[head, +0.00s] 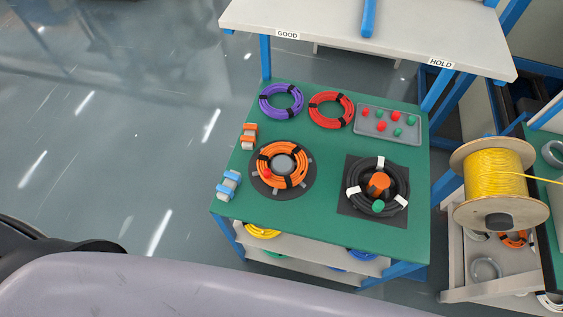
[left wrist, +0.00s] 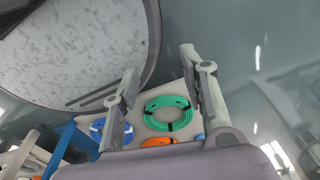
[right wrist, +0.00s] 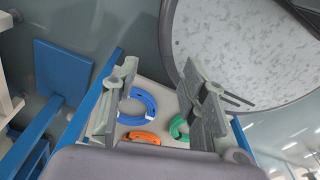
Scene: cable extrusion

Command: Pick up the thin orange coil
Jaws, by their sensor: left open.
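An orange coil (head: 282,165) with black bands lies on a round dark plate on the green table, around a grey hub with a red knob. Another orange coil (head: 514,239) lies on the low shelf of the right-hand cart. An orange coil also shows partly at the lower edge of the left wrist view (left wrist: 158,142) and in the right wrist view (right wrist: 140,137). I cannot tell which is the thin one. My left gripper (left wrist: 160,65) and right gripper (right wrist: 158,78) are open and empty, apart from any coil. Neither shows in the head view.
Purple (head: 281,102) and red (head: 331,109) coils, a grey tray (head: 388,124) and a black coil (head: 378,190) share the table. The GOOD/HOLD shelf (head: 400,45) overhangs behind. A yellow spool (head: 497,183) stands right. Green (left wrist: 168,112) and blue (right wrist: 138,106) coils lie on a lower shelf.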

